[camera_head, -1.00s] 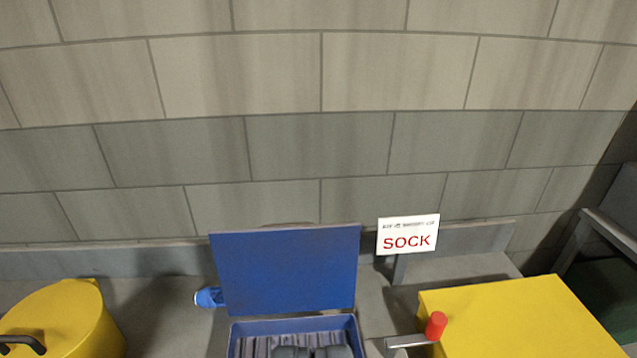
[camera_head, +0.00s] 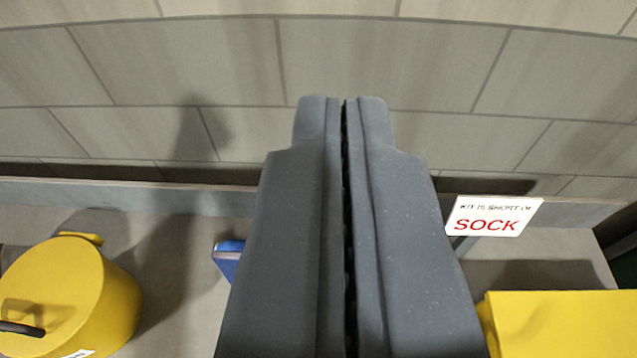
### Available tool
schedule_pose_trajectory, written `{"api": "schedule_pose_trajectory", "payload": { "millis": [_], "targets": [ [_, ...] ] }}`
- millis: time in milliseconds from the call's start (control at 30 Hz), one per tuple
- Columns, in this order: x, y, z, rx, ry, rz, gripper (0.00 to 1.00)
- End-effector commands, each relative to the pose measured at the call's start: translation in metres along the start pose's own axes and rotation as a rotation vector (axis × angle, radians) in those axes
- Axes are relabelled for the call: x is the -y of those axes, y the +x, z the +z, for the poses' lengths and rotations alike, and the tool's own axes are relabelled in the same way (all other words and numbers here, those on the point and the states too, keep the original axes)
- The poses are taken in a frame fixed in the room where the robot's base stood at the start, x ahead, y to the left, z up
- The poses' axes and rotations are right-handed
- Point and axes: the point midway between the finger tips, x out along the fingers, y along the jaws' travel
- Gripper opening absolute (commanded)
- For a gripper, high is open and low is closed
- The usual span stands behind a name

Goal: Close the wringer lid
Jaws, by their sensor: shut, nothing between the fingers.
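My gripper (camera_head: 345,105) fills the middle of the view. Its two dark grey fingers are pressed together, with nothing between them. A small blue piece (camera_head: 228,260) shows at the left edge of the gripper. I cannot tell whether it is part of the blue wringer box or the small blue object beside it. The wringer lid and box are otherwise hidden behind the gripper, so the lid's present angle and any contact with the fingers cannot be seen.
A round yellow pot-like container (camera_head: 85,295) with a dark handle stands at left. A white sign reading SOCK (camera_head: 490,216) stands right of the gripper. A yellow box (camera_head: 560,325) is at lower right. A tiled wall (camera_head: 170,60) and grey ledge (camera_head: 130,195) run behind.

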Motion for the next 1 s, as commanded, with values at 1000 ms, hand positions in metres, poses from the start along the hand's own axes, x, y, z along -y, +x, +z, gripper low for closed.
{"api": "schedule_pose_trajectory", "payload": {
  "millis": [1000],
  "targets": [
    [0.009,0.150,0.044,0.722,0.003,-0.015,0.00]
  ]
}}
